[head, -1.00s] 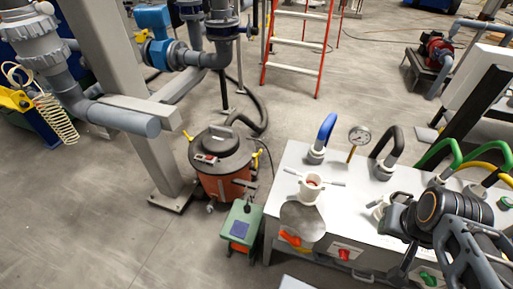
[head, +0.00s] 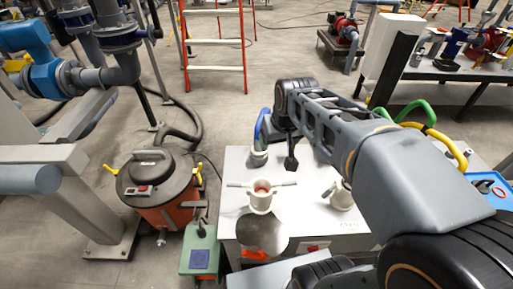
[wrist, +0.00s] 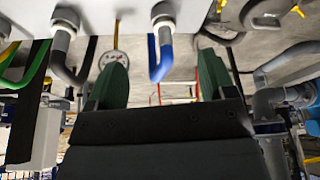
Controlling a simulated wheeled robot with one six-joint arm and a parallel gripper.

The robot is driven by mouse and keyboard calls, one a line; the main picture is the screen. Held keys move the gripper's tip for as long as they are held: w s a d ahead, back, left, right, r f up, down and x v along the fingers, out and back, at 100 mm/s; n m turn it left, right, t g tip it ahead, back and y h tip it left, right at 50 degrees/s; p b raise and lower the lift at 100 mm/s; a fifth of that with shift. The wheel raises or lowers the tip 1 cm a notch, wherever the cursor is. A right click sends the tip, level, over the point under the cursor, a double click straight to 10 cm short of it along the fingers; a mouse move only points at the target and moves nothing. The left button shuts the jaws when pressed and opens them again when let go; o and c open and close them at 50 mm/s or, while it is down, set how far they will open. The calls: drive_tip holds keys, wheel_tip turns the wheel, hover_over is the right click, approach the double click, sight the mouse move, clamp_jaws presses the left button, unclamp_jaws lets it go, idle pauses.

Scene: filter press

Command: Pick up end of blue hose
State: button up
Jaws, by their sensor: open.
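The blue hose (head: 263,126) stands up from a pale collar at the back left of the white table (head: 235,165). In the wrist view the blue hose (wrist: 158,62) shows between my two green fingers, and its collar is above it in the picture. My gripper (wrist: 162,78) is open and empty. In the head view my gripper (head: 290,150) is just right of the blue hose, and my arm hides part of the table behind it. I cannot tell how far the fingertips are from the hose.
A white cup-like fitting with side handles (head: 261,196) stands on the table front. Green (head: 415,108) and yellow (head: 450,145) hoses are right. An orange-black drum (head: 155,190) stands left.

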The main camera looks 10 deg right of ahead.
drive_tip(key=w+f+b, duration=0.4)
drive_tip(key=w+b, duration=0.2)
drive_tip(key=w, duration=0.8)
drive_tip(key=shift+n+t, duration=0.3)
drive_tip(key=shift+w+d+b+x, duration=0.15)
drive_tip(key=shift+b+x, duration=0.1)
drive_tip(key=shift+x, duration=2)
drive_tip(key=shift+w+b+x, duration=0.15)
drive_tip(key=shift+b+x, duration=0.15)
drive_tip(key=shift+x, duration=1.95)
drive_tip(key=shift+w+d+b+x, duration=0.15)
drive_tip(key=shift+b+x, duration=0.1)
drive_tip(key=shift+x, duration=2)
drive_tip(key=shift+a+r, duration=0.1)
drive_tip(key=shift+r, duration=0.1)
drive_tip(key=shift+c, duration=0.2)
drive_tip(key=shift+r, duration=0.1)
clamp_jaws()
